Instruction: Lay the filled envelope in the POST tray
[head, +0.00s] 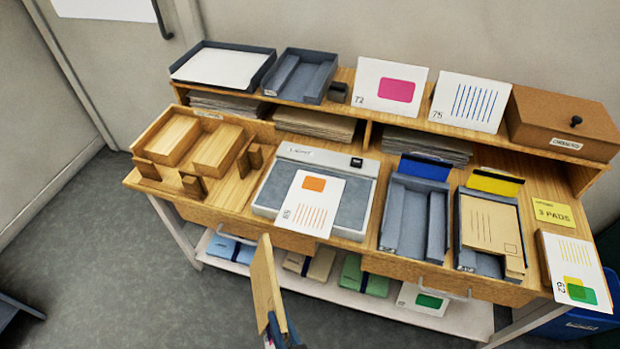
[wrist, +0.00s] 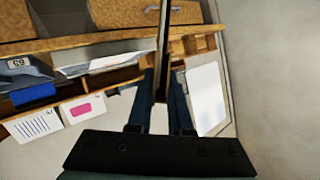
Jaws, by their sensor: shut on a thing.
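My gripper (head: 277,338) is at the bottom of the head view, in front of the desk. It is shut on a tan envelope (head: 265,283), held upright and seen nearly edge-on, clear of the desk. In the wrist view the envelope (wrist: 163,45) is a thin dark strip between the two fingers (wrist: 163,105). Whether it is filled does not show. Two grey trays stand on the desk: one (head: 385,243) by a blue card looks empty, one (head: 478,262) by a yellow card holds tan envelopes. Their labels are too small to read, so I cannot tell which is POST.
A grey scale-like device (head: 262,195) carries a printed card (head: 312,203). A wooden holder (head: 150,152) stands left. The upper shelf bears a paper tray (head: 262,72), a grey tray (head: 318,85), two cards and a brown box (head: 560,120). Coloured bundles lie on the lower shelf.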

